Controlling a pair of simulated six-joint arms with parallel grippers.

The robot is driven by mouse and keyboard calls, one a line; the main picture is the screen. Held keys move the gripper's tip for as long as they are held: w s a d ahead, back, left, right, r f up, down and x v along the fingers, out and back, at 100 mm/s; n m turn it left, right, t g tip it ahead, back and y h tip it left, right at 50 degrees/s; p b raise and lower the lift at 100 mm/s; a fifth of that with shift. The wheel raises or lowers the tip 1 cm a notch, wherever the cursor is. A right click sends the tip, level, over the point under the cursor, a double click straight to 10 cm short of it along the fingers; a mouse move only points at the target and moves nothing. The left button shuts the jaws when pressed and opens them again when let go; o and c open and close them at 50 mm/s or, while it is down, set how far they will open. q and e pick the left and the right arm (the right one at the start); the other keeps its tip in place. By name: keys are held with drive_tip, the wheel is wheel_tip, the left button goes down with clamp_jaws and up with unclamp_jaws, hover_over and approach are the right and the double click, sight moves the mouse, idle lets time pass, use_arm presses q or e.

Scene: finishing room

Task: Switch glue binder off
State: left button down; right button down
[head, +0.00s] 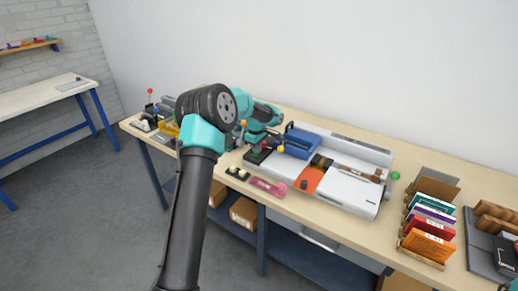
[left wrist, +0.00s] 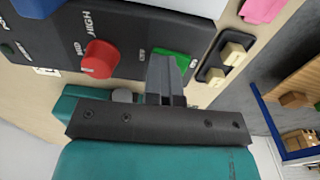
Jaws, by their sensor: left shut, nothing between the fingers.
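The glue binder (head: 345,190) is a long white machine with a blue part and an orange section, standing on the wooden bench. Its black control panel (left wrist: 120,25) fills the upper part of the left wrist view. The panel carries a red knob (left wrist: 100,58) and a green rocker switch (left wrist: 172,66), with small lettering around them. My left gripper (left wrist: 166,65) is shut and empty, its fingertips over the green switch and covering part of it. I cannot tell whether they touch it. In the head view the left gripper (head: 254,150) is at the machine's left end.
A small black block with two cream pieces (left wrist: 228,62) lies beside the panel, near a pink item (head: 268,187). A rack of coloured booklets (head: 430,228) stands to the right. Tools and levers (head: 152,118) crowd the bench's left end.

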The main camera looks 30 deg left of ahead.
sight(254, 155)
use_arm(q)
drive_tip(key=shift+s+d+f, duration=0.1)
drive_tip(key=shift+s+f, duration=0.1)
drive_tip(key=shift+s, duration=0.25)
drive_tip(key=shift+s+f, duration=0.2)
drive_tip(key=shift+s, duration=0.25)
wheel_tip(254, 155, up, 15)
idle(0.4)
drive_tip(key=shift+s+t, duration=0.1)
drive_tip(key=shift+t, duration=0.4)
drive_tip(key=f, duration=0.4)
drive_tip(key=w+f, duration=0.1)
drive_tip(key=f, duration=0.9)
drive_tip(key=shift+w, duration=0.4)
